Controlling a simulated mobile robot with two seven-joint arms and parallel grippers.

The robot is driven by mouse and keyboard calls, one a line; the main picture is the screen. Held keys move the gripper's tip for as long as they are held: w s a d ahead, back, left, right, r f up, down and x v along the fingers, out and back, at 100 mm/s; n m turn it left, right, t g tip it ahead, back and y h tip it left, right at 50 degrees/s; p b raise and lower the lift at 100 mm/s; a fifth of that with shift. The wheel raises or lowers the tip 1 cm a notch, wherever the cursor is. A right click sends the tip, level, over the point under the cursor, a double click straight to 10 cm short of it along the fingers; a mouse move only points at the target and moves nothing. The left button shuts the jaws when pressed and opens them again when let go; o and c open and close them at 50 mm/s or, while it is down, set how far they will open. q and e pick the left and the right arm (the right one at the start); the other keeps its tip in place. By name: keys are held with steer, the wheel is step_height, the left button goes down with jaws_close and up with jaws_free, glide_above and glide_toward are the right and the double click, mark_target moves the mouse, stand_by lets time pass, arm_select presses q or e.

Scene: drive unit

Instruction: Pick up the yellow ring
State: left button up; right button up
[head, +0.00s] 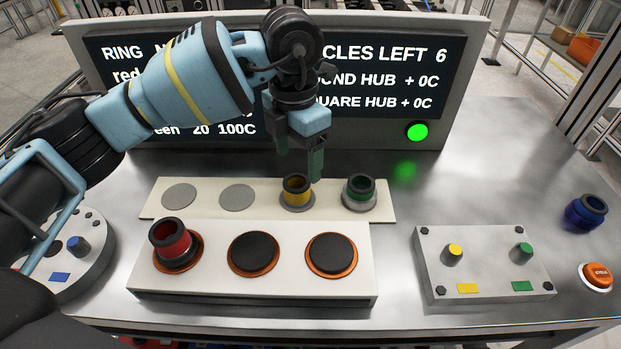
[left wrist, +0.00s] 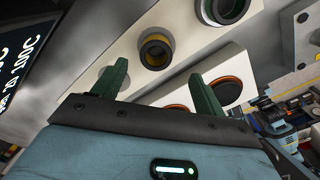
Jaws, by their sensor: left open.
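The yellow ring (head: 296,189) is a short dark-rimmed cylinder with a yellow outside. It stands on a grey disc on the rear white strip, third from the left. My left gripper (head: 301,165) is open and empty above and just behind the yellow ring, fingers pointing down. In the left wrist view the two green fingertips (left wrist: 158,88) show apart, with the yellow ring (left wrist: 156,51) beyond them and nothing between them. My right gripper is in neither view.
A green ring (head: 360,189) stands close to the right of the yellow one. A red ring (head: 171,242) sits on the front white block (head: 300,284), beside two empty dark pads. A blue ring (head: 586,211) is at far right. A display (head: 440,75) stands behind; a knob box (head: 480,270) is front right.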

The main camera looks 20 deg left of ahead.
mark_target(297, 184)
arm_select(q)
steer(key=shift+a, duration=0.2)
step_height(297, 184, down, 2)
steer(key=shift+f, duration=0.1)
steer(key=shift+w+f, duration=0.15)
steer(key=shift+f, duration=2.7)
steer(key=c, duration=1.2)
